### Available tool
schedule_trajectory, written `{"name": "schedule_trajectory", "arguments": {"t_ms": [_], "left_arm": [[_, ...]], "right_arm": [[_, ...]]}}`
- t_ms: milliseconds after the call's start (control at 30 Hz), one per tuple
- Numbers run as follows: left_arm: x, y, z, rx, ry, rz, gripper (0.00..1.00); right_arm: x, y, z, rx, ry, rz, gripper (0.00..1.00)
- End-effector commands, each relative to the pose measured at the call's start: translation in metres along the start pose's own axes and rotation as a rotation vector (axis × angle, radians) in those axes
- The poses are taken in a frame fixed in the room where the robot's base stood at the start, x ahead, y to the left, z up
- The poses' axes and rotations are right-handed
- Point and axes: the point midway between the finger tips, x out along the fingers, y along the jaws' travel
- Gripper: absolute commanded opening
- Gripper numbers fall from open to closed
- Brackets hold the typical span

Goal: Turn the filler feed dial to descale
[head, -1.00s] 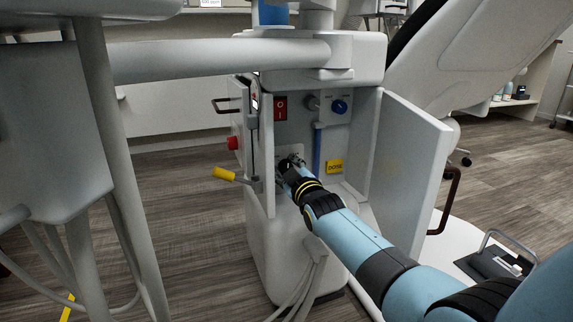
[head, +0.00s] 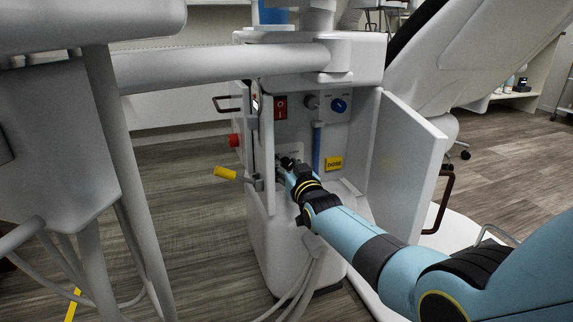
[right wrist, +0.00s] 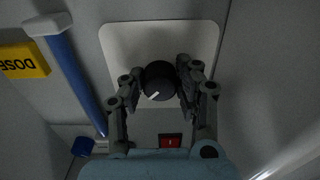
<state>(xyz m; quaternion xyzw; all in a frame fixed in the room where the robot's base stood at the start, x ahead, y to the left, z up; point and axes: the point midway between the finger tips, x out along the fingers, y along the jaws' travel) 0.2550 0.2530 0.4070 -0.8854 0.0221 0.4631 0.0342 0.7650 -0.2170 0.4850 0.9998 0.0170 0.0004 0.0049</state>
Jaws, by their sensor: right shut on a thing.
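The dial is a black round knob (right wrist: 158,82) with a white pointer mark, on a pale plate (right wrist: 122,38) in the right wrist view. My right gripper (right wrist: 158,90) has one finger on each side of the knob and is shut on it. In the head view my right gripper (head: 287,166) reaches into the open cabinet (head: 262,240), and it hides the knob there. The plate's lettering is too small to read. My left gripper is not in view.
The open cabinet door (head: 410,175) stands to the right of my arm. A yellow-gripped lever (head: 226,173) juts out at left. Above are a red switch (head: 281,107) and a blue knob (head: 338,105). A yellow DOSE label (head: 334,164) sits beside a blue-handled lever (head: 317,146).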

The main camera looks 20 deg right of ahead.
Motion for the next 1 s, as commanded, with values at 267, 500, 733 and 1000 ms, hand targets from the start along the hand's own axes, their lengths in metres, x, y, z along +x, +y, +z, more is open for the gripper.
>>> {"name": "schedule_trajectory", "arguments": {"t_ms": [267,500,733,1000], "left_arm": [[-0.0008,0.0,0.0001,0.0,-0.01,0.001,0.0],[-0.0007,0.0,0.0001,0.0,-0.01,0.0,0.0],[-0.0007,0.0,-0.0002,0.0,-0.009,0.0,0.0],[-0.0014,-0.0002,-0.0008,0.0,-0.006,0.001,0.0]], "right_arm": [[-0.0011,-0.0002,0.0029,0.027,-0.005,0.0,0.0],[-0.0012,-0.0003,0.0031,0.027,-0.006,0.0,0.0],[-0.0008,-0.0003,0.0021,0.026,-0.004,0.0,0.53],[-0.0008,-0.0001,0.001,0.025,-0.002,0.0,0.55]]}}
